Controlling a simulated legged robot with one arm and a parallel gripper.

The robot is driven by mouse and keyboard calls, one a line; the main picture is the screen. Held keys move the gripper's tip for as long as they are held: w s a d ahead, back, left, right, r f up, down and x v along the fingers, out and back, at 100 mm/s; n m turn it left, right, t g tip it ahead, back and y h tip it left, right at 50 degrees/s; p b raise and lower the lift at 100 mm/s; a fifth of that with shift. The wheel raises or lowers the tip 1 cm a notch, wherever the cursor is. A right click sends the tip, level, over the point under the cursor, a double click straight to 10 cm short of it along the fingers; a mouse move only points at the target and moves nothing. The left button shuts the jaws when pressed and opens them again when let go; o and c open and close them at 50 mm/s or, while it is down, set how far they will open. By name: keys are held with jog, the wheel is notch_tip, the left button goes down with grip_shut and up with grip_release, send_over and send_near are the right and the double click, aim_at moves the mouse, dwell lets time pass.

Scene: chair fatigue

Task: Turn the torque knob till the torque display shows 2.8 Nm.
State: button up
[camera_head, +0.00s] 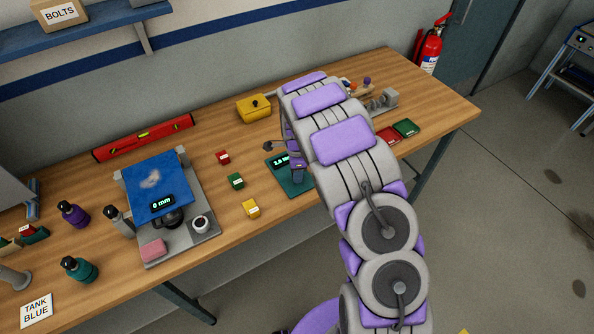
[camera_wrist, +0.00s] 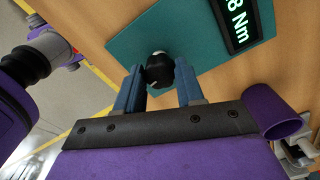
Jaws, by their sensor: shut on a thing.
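The torque knob (camera_wrist: 159,69) is black with a pale mark and sits on a teal base plate (camera_wrist: 125,45) in the wrist view. My gripper (camera_wrist: 160,78) has its two blue fingers on either side of the knob and is shut on it. The torque display (camera_wrist: 238,22) is partly cut off in the wrist view, where "8 Nm" shows. In the head view the display (camera_head: 281,160) appears to read 2.8, small and partly covered by my arm. The knob is hidden behind my arm there.
On the wooden bench (camera_head: 215,205), a blue panel (camera_head: 155,190) showing 0 mm stands to the left. Red (camera_head: 223,157), green (camera_head: 236,181) and yellow (camera_head: 251,208) blocks lie between it and the teal plate. A yellow box (camera_head: 254,108) is behind. Red and green pads (camera_head: 406,128) lie to the right.

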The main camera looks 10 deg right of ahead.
jog(key=shift+w+r, duration=0.15)
jog(key=shift+w, duration=0.1)
jog(key=o, duration=0.8)
jog(key=shift+c, duration=0.2)
jog(key=shift+o, duration=1.4)
jog(key=shift+s, duration=0.1)
notch_tip(320, 180, up, 17)
jog(key=p, duration=0.1)
jog(key=shift+a, duration=0.1)
